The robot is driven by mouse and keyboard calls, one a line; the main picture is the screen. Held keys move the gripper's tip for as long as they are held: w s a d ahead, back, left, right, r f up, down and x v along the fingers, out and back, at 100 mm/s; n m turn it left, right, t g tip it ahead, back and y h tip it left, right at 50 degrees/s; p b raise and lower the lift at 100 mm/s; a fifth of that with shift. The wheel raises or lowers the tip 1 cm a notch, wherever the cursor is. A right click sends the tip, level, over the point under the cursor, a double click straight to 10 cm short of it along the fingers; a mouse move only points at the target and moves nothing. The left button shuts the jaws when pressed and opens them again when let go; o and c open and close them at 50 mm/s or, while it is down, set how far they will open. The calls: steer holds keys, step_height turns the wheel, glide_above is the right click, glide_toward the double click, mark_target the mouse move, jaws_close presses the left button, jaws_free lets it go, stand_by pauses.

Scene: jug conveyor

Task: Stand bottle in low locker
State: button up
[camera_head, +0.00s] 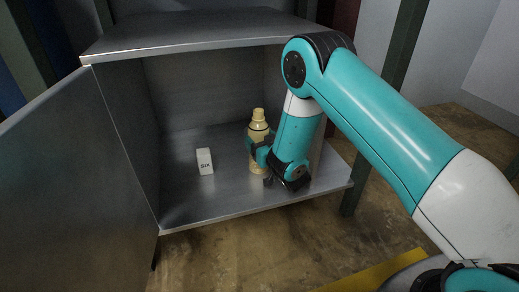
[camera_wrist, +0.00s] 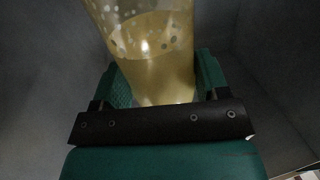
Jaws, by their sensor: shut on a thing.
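A pale yellow bottle (camera_head: 258,127) stands upright inside the open grey metal low locker (camera_head: 200,215), right of its middle. In the wrist view the bottle (camera_wrist: 155,65) sits between the two green finger pads and looks see-through and speckled. My gripper (camera_head: 260,152) is shut on the bottle's body, reaching in from the right front. The bottle's base is close to the locker floor; I cannot tell whether it touches. My gripper (camera_wrist: 165,88) hides part of the bottle's lower body.
A small white box (camera_head: 205,161) with dark lettering stands on the locker floor left of the bottle. The locker door (camera_head: 80,180) is swung open at the left. Bare locker floor lies between the box and the bottle. A green post (camera_head: 400,60) stands at the right.

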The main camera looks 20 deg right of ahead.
steer(key=shift+f, duration=0.55)
steer(key=o, duration=1.1)
steer(key=shift+a+r, duration=0.1)
steer(key=shift+r, duration=0.1)
